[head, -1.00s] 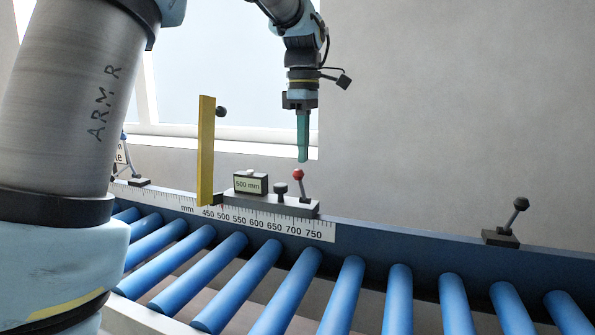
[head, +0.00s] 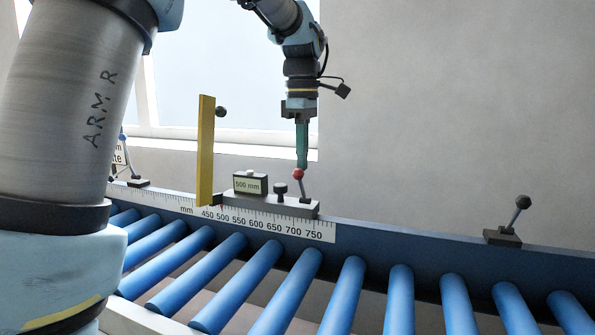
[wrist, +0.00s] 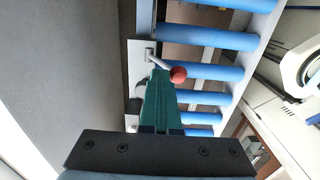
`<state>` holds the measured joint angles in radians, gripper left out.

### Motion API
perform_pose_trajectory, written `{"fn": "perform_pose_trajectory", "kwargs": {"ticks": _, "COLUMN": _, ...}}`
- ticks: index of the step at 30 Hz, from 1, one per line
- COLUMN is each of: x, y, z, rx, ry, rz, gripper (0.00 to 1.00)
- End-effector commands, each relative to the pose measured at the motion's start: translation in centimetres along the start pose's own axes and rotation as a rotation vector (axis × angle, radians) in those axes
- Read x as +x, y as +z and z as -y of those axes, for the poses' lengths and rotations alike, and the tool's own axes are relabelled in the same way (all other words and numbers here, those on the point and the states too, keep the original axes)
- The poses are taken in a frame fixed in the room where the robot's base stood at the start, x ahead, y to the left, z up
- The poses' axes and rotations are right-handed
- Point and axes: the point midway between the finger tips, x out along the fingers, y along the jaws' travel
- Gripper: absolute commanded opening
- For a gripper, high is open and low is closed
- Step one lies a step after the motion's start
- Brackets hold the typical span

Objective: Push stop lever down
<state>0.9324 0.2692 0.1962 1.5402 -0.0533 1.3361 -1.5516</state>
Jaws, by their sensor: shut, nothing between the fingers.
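The stop lever is a short grey rod with a red ball knob (head: 298,174). It stands up, slightly tilted, at the right end of the grey stop carriage (head: 305,209) on the conveyor's back rail. My gripper (head: 302,166) is shut and empty, its green fingers pointing down with the tips at the red knob. I cannot tell whether they touch it. In the wrist view, the red knob (wrist: 178,75) shows just beyond and right of the fingertips (wrist: 161,73).
A yellow upright stop plate (head: 205,150) and a display box reading 500 mm (head: 250,183) stand left of the lever. Another lever with a dark knob (head: 522,202) is far right on the rail. Blue rollers (head: 284,292) lie in front.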

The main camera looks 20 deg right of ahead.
Motion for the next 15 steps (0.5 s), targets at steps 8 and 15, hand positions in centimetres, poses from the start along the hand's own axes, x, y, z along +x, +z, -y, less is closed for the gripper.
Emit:
{"fn": "perform_pose_trajectory", "kwargs": {"ticks": 8, "x": 0.4, "y": 0.0, "z": 1.1, "rx": 0.001, "ry": -0.001, "rz": 0.0, "gripper": 0.0}}
{"fn": "perform_pose_trajectory", "kwargs": {"ticks": 15, "x": 0.7, "y": 0.0, "z": 2.0, "rx": 0.001, "ry": -0.002, "rz": 0.0, "gripper": 0.0}}
